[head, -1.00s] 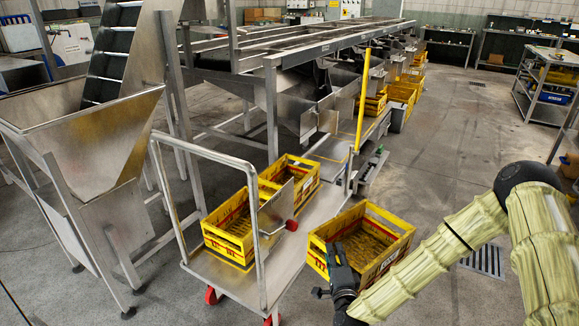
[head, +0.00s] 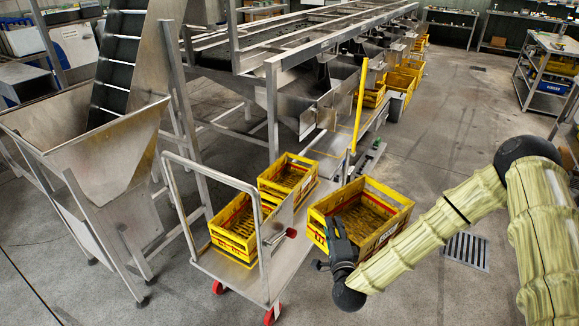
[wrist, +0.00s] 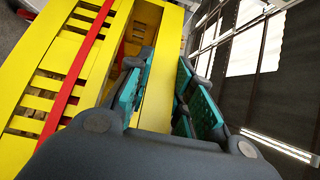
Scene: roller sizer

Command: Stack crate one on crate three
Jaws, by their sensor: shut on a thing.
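My gripper (head: 338,240) is shut on the near left wall of a yellow crate (head: 390,230). It holds the crate, roughly level and looking empty, at the right side of a metal cart (head: 215,264). The wrist view shows the fingers (wrist: 160,85) with teal pads around the crate's yellow wall (wrist: 165,50). Two more yellow crates stand on the cart: a front left one (head: 232,243) and a rear one (head: 292,162). No crate numbers are readable, so I cannot tell which is crate one or three.
The cart's tubular handle (head: 168,185) rises at its left end, partly in front of the front crate. A steel hopper (head: 85,145) stands at the left. The roller sizer (head: 300,50) with more yellow crates (head: 405,80) runs behind.

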